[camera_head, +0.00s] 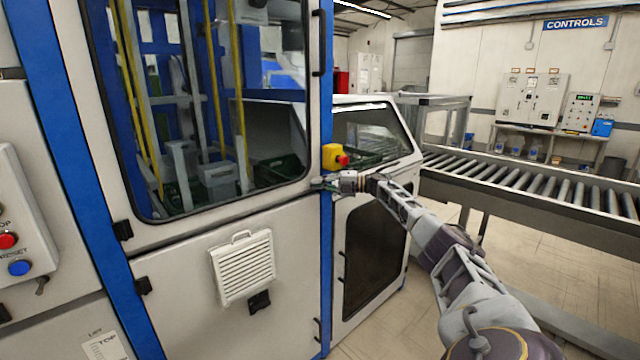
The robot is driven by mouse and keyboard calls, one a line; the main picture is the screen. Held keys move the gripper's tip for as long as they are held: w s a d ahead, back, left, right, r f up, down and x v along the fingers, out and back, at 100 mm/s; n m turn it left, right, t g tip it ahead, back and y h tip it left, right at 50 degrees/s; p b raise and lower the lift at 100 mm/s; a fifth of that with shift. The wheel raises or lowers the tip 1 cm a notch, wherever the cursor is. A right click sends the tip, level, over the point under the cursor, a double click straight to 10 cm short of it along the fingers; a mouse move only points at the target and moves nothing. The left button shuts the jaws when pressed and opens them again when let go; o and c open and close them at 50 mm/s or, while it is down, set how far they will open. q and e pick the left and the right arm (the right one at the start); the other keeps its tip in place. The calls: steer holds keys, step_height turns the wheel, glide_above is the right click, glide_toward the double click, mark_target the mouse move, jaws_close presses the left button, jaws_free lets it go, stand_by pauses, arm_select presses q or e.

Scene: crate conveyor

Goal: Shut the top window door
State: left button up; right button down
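The top window door (222,213) is a white panel with a large dark-edged window, at the left and centre of the head view. Its right edge lies close along the blue post (326,110), and I see no clear gap there. A black handle (319,42) is high on that edge. My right gripper (322,184) is at the lower right corner of the door, in front of the post and below the yellow box with a red button (336,158). It is too small to tell whether its fingers are open or touch the door. My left gripper is out of view.
A lower white door with a vent (243,267) is below. A button panel (14,225) stands at the left edge. A roller conveyor (530,185) runs along the right, with control cabinets (532,98) behind. Open floor (375,335) lies below my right arm.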

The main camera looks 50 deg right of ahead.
steer(key=shift+w+d+r+t, duration=0.1)
steer(key=shift+w+r+t, duration=0.05)
steer(key=shift+r, duration=0.25)
steer(key=shift+w+d+r+t, duration=0.1)
steer(key=shift+r+t, duration=0.05)
steer(key=shift+r, duration=0.2)
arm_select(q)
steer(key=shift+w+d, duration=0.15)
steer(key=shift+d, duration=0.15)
arm_select(e)
steer(key=shift+s+d, duration=0.1)
steer(key=shift+d, duration=0.05)
steer(key=shift+s+f, duration=0.1)
steer(key=shift+s+d, duration=0.2)
steer(key=shift+d, duration=0.05)
steer(key=shift+d+f, duration=0.25)
steer(key=shift+f, duration=0.05)
steer(key=v, duration=1)
steer(key=shift+s+a, duration=0.15)
steer(key=shift+s, duration=0.5)
steer(key=shift+f, duration=0.1)
